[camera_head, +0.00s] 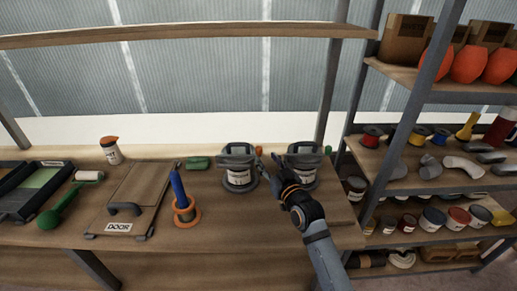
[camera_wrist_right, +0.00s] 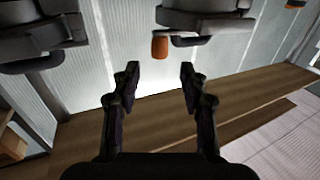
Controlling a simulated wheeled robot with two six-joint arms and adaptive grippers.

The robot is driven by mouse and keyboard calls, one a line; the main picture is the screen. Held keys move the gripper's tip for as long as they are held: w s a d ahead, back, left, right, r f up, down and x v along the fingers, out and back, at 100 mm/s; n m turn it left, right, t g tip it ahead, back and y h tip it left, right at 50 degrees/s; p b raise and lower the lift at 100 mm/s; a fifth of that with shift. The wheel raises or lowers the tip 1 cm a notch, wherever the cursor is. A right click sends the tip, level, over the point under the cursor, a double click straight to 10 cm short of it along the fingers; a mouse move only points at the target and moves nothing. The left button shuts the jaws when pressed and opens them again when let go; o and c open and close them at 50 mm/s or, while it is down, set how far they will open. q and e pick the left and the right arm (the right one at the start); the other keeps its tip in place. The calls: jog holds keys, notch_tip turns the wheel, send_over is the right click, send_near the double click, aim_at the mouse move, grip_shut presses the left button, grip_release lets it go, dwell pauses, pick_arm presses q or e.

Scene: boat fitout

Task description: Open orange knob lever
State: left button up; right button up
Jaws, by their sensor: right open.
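The orange knob (camera_head: 259,150) sits at the right side of the left grey device (camera_head: 238,155) on the bench. In the right wrist view the orange knob (camera_wrist_right: 160,47) hangs beside the dark device body, just beyond the gap between my fingertips. My right gripper (camera_head: 268,172) reaches between the two grey devices, in front of the knob. In its wrist view the right gripper (camera_wrist_right: 160,78) is open, with nothing between the fingers, and appears apart from the knob. The lever arm behind the knob is hard to make out. My left gripper is not in view.
A second grey device (camera_head: 303,153) with a green knob (camera_head: 328,150) stands close on the right, partly hidden by my right arm. A loaded shelf (camera_head: 400,75) stands at right.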

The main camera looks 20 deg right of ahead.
aim_at(260, 151)
jog(key=w, duration=0.4)
jog(key=shift+w+a+f, duration=0.15)
jog(key=shift+w+a, duration=0.1)
jog(key=shift+w, duration=0.05)
jog(key=w, duration=0.2)
jog(key=shift+w+a, duration=0.15)
jog(key=shift+w, duration=0.35)
jog(key=shift+c, duration=0.8)
jog(key=shift+s, duration=0.1)
jog(key=c, duration=0.5)
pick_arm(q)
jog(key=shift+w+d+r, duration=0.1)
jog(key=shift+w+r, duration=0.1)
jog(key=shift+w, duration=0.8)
pick_arm(e)
grip_shut()
